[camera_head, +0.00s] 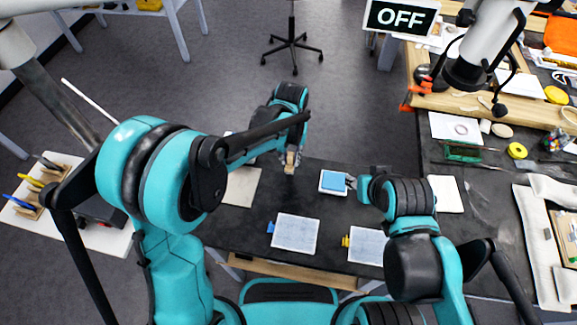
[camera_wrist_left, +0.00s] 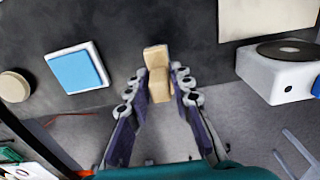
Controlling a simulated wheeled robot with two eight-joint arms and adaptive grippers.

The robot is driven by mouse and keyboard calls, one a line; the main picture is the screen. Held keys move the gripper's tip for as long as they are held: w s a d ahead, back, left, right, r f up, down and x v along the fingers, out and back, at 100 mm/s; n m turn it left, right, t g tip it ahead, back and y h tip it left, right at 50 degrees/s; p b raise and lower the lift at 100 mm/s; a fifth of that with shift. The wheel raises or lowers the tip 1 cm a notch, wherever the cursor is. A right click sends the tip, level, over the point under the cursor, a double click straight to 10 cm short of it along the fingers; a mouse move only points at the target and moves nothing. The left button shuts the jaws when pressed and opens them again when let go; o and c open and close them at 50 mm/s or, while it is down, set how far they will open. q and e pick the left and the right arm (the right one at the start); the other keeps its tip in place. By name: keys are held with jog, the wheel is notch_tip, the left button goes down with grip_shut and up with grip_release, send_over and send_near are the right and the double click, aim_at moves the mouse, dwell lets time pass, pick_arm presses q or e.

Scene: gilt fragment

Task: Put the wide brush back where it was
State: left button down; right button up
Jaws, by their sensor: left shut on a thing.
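The wide brush (camera_head: 289,167) shows as a short, pale wooden piece at the end of my left gripper (camera_head: 291,157), above the far edge of the dark table. In the left wrist view, the wooden brush (camera_wrist_left: 157,60) sits between the two fingers of my left gripper (camera_wrist_left: 160,86), which is shut on it. Its bristles cannot be made out. My right gripper (camera_head: 352,183) is beside a blue pad (camera_head: 334,181) on a small white tray; its fingers are too small and partly hidden to judge.
Two pale square panels (camera_head: 295,233) (camera_head: 368,245) lie on the near table, with blue and yellow pieces beside them. A cream sheet (camera_head: 242,187) lies left. A white board with wooden tool holders (camera_head: 28,208) is at far left. A cluttered bench is right.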

aim_at(289, 165)
pick_arm(q)
jog(key=shift+a+f, duration=0.2)
jog(key=shift+a, duration=0.1)
jog(key=shift+f, duration=0.25)
jog(key=shift+f+b, duration=0.7)
jog(key=shift+f, duration=1.05)
jog(key=shift+f, duration=0.1)
jog(key=c, duration=1.3)
grip_release()
jog(key=shift+c, duration=0.2)
